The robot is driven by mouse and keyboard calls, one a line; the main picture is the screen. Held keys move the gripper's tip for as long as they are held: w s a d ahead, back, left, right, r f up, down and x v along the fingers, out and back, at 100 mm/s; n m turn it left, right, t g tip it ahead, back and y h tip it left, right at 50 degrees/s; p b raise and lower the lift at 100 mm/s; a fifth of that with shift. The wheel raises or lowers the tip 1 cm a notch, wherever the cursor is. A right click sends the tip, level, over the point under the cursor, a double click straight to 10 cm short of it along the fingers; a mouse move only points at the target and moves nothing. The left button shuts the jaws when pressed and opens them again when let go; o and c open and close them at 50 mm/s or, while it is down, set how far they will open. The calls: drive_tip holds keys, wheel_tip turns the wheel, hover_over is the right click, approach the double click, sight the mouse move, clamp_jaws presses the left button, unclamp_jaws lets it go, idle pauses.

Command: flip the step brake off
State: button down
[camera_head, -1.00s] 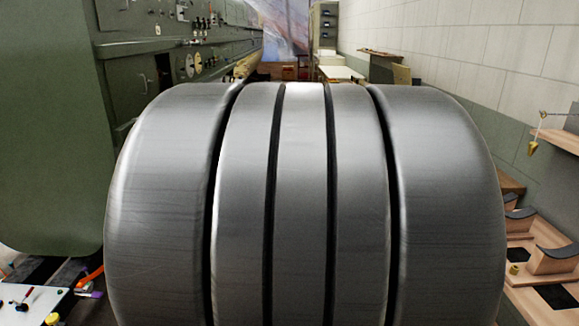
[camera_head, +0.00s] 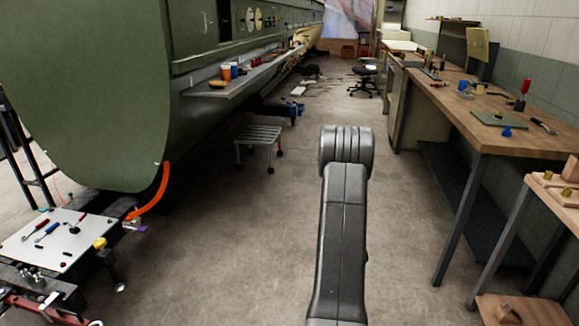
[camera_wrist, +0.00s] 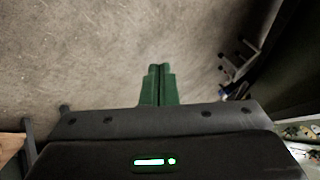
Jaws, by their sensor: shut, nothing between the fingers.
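The step (camera_head: 258,135), a low grey slatted stool on legs with small dark casters, stands on the floor left of centre in the head view, beside the green fuselage. Its brake is too small to make out. My gripper (camera_wrist: 159,68) shows in the wrist view with its green fingers together and nothing between them, above bare floor. Legs of something dark show at the right of the wrist view; I cannot tell whether they are the step's. In the head view my arm stands right of the step and the gripper is hidden.
The green fuselage (camera_head: 90,95) and its shelf (camera_head: 245,80) fill the left. A white-topped tool cart (camera_head: 60,245) is at lower left. A long workbench (camera_head: 465,110) runs along the right. A black stool (camera_head: 363,80) stands farther back.

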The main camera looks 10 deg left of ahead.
drive_tip(key=a+f+m+y+b, duration=0.1)
drive_tip(key=a+f+y+b, duration=0.35)
drive_tip(key=f, duration=1.15)
drive_tip(key=s+a+f+m+y+b, duration=0.1)
drive_tip(key=s+a+f+y+b, duration=0.1)
drive_tip(key=f, duration=0.7)
drive_tip(key=s+a+f+m+g+y+b, duration=0.1)
drive_tip(key=s+a+f+m+y+b, duration=0.1)
drive_tip(key=s+a+f+b, duration=0.3)
drive_tip(key=s+a+f+m+g+y+b, duration=0.1)
drive_tip(key=s+a+f+m+y+b, duration=0.1)
drive_tip(key=f, duration=1)
drive_tip(key=s+a+b, duration=0.1)
drive_tip(key=s+a, duration=0.1)
drive_tip(key=a, duration=0.1)
drive_tip(key=shift+s+a+f+b, duration=0.3)
drive_tip(key=shift+s+a+b, duration=0.05)
drive_tip(key=shift+s, duration=0.05)
drive_tip(key=shift+y, duration=0.25)
